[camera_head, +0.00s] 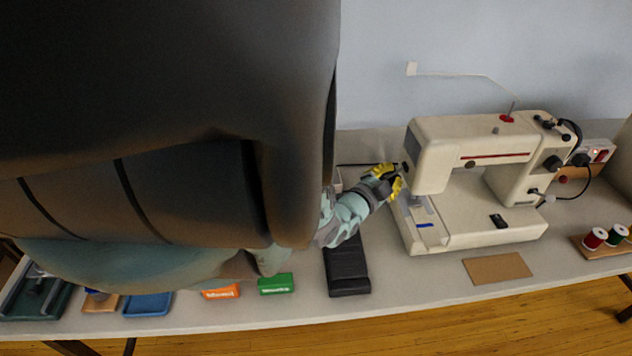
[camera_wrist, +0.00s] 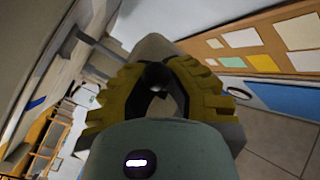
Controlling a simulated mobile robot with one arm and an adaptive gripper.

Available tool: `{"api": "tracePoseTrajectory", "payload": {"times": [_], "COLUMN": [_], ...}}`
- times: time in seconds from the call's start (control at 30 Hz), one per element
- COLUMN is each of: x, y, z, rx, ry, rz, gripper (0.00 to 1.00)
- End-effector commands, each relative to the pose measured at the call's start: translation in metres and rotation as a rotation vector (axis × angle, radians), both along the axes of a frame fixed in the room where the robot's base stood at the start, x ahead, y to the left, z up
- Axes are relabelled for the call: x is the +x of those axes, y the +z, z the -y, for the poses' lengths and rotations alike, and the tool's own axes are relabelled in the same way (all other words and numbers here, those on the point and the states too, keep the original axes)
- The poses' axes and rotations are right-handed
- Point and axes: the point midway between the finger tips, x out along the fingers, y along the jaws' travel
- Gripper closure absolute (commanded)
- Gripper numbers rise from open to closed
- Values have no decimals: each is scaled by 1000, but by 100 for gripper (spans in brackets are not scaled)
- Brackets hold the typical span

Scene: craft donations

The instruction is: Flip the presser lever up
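The cream sewing machine (camera_head: 435,150) stands on the table at the right in the head view. My gripper (camera_head: 396,178), with yellow finger pads, is at the left end of its head. In the wrist view, a dark round knob (camera_wrist: 156,76) lies between the tips of my gripper (camera_wrist: 157,84), in front of the machine's pale end. It looks like the lever's end, but the rest of the lever is hidden. The fingers are apart on either side of the knob. I cannot tell whether they touch it.
A black case (camera_head: 346,268) lies in front of my gripper. A green box (camera_head: 276,284), an orange box (camera_head: 221,292) and a blue tray (camera_head: 148,304) lie along the front edge. A brown board (camera_head: 497,268) and thread spools (camera_head: 594,238) are at the right.

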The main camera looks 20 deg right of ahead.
Motion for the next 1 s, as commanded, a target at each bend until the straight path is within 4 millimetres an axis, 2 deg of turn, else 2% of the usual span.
{"api": "tracePoseTrajectory", "payload": {"times": [0.63,1.0], "x": [0,0], "y": [5,20], "z": [0,-4], "rx": [27,253], "ry": [0,-2], "rz": [8,59], "gripper": [100,100]}}
